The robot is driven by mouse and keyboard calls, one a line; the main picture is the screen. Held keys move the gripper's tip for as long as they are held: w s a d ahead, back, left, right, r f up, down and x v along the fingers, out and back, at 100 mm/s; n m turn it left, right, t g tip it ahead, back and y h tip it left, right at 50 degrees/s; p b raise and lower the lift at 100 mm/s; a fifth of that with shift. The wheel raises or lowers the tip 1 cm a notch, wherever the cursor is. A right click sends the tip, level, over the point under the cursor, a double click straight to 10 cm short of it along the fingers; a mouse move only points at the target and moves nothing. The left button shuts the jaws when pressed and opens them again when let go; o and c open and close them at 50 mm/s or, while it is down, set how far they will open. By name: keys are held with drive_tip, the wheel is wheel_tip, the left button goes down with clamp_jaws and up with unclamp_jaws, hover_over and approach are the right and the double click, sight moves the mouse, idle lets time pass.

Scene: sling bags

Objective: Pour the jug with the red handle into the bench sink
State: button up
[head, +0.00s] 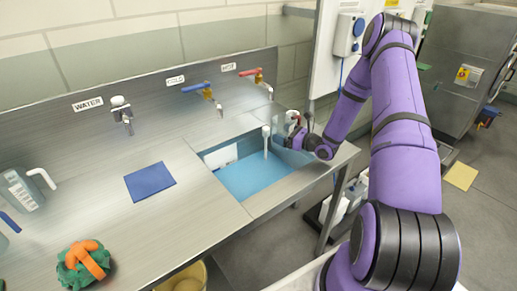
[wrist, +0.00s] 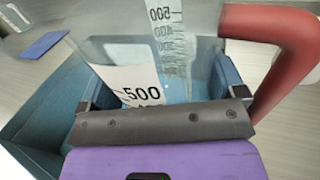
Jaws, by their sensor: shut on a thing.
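The clear jug with the red handle (wrist: 287,62) fills the top of the wrist view, with a white label and a printed scale reading 500. My gripper (wrist: 165,88) is shut on its body, one finger on each side. In the head view my gripper (head: 303,139) is at the right end of the bench sink (head: 245,178), close to its rim. The jug is small and partly hidden there, so its tilt and contents cannot be told. The sink is a blue basin set in the steel bench; its teal wall shows in the wrist view (wrist: 45,118).
A white upright pipe (head: 266,140) stands in the sink. Taps line the back wall. Left are a blue mat (head: 150,181), a white-handled jug (head: 22,190), a blue handle (head: 9,222) and a green-orange bundle (head: 83,264). A pale bin (head: 183,279) stands below.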

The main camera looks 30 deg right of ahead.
sight(291, 129)
drive_tip(key=shift+r, duration=0.1)
drive_tip(key=shift+r, duration=1.45)
